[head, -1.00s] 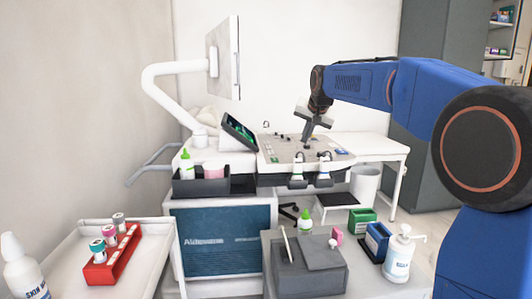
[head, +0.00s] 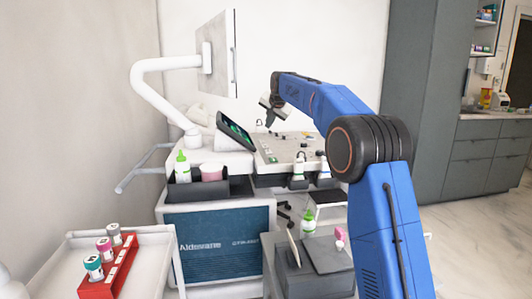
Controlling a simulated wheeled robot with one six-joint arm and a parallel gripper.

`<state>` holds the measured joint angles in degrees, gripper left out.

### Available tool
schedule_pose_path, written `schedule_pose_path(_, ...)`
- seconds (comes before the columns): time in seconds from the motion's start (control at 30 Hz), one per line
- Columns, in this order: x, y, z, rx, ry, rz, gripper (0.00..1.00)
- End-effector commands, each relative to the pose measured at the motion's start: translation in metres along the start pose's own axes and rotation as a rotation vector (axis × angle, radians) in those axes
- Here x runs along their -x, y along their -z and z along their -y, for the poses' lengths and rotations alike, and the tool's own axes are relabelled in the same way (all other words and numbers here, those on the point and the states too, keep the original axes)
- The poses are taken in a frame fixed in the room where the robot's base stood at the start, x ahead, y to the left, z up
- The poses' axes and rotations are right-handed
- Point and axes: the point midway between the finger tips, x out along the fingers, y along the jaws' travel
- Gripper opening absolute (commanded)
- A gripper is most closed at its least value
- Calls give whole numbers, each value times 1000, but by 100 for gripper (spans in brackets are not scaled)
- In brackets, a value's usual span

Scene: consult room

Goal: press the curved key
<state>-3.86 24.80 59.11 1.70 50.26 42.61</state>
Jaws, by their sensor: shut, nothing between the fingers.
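A console panel (head: 276,153) with several small keys and knobs lies on top of the white machine in the head view. The keys are too small to tell which one is curved. My gripper (head: 268,121) is above the panel's far left part, near the tilted dark touch screen (head: 236,132). Its fingers point down and are shut with nothing between them. It looks apart from the panel, though the gap is hard to judge.
A monitor (head: 216,55) hangs on a white arm at the left. Probes (head: 298,170) hang at the panel's front. A black tray (head: 197,188) holds a green-capped bottle. A red rack of tubes (head: 110,268) stands on the lower-left cart. A grey box (head: 325,255) stands in front.

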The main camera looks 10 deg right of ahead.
Motion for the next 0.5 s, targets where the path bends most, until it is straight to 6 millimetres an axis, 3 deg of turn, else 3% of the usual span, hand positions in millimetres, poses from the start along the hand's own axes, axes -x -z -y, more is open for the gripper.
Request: schedule_pose_path(0.5,-6,-4,-4,-1,-1,1,0)
